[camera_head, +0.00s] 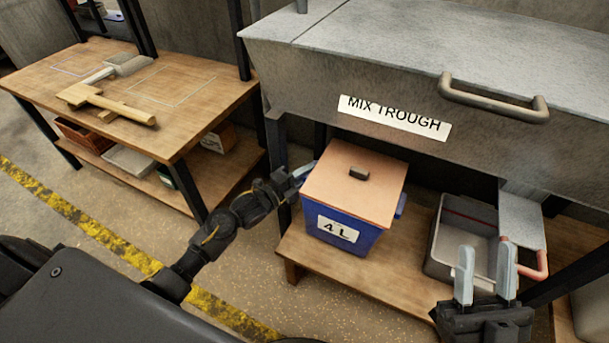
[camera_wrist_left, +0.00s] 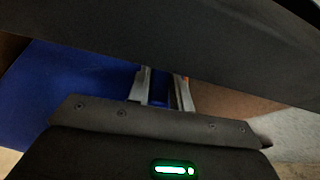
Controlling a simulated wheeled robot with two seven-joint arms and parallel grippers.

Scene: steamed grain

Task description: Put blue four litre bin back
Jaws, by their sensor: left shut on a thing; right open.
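The blue bin (camera_head: 325,246) marked "4 L" sits upright on the low wooden shelf under the mix trough, with a tan lid (camera_head: 352,190) and a dark knob on top. My left gripper (camera_head: 303,172) is at the bin's left side, near the lid's edge. In the left wrist view the gripper's fingers (camera_wrist_left: 160,92) are shut on a blue part of the bin, whose blue wall (camera_wrist_left: 70,95) fills the left. The exact spot gripped is hard to see. My right gripper (camera_head: 487,275) is open and empty, in front of the grey tray.
The mix trough (camera_head: 330,75) overhangs close above and behind. At left, a wooden table (camera_head: 185,120) holds a scoop (camera_head: 125,65) and a wooden tool (camera_head: 110,103).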

